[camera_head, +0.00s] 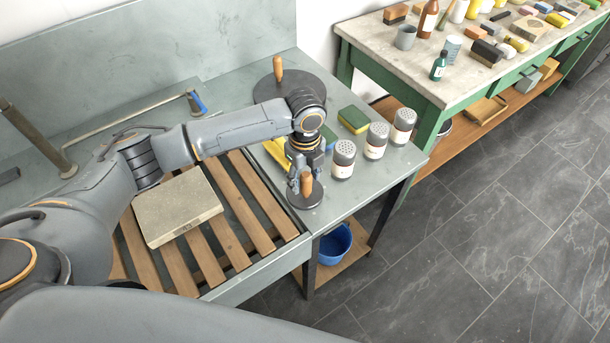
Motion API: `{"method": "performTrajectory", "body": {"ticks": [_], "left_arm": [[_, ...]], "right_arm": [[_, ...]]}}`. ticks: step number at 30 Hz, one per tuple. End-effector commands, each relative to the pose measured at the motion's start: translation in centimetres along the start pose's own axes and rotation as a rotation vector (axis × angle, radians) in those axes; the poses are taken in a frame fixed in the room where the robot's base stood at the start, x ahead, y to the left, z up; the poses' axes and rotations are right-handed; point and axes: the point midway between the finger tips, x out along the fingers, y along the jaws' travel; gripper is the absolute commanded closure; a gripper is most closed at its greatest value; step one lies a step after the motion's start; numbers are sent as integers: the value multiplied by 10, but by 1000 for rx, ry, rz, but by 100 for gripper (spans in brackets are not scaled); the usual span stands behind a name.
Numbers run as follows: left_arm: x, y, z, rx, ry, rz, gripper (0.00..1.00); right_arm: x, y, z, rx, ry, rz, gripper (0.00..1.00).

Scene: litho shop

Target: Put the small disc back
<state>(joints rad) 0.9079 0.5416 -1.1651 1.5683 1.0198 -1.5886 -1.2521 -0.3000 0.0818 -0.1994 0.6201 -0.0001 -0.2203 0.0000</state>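The small disc (312,200) is dark, with an upright wooden handle (306,184). It appears to lie flat on the grey bench near its front edge. My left gripper (305,178) points down at the handle, with fingers close beside it; I cannot tell whether they grip it. A larger dark disc (313,88) with a similar wooden handle (278,68) lies at the back of the bench, partly hidden by my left arm. My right gripper is out of view.
Three shaker cans (344,160) and a green-yellow sponge (353,120) stand right of my gripper. Yellow cloth (276,150) lies left of it. A pale stone slab (177,208) rests on wooden slats (243,201). A blue bucket (334,246) sits below.

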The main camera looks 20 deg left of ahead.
Motion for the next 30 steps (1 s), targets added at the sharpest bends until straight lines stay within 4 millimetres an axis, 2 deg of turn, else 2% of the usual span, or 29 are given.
{"method": "performTrajectory", "body": {"ticks": [7, 11, 14, 24, 30], "left_arm": [[-1, 0, 0, 0, 0, 0, 49], [-10, -1, 1, 0, -1, -2, 49], [-26, -1, 0, 2, -2, -4, 49], [-97, -1, 0, 0, -2, -3, 49], [-119, -1, 0, 0, 0, -1, 49]], "right_arm": [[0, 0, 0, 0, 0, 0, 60], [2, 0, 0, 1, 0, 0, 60], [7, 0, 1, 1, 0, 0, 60], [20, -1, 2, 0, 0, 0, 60], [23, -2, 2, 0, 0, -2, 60]]}}
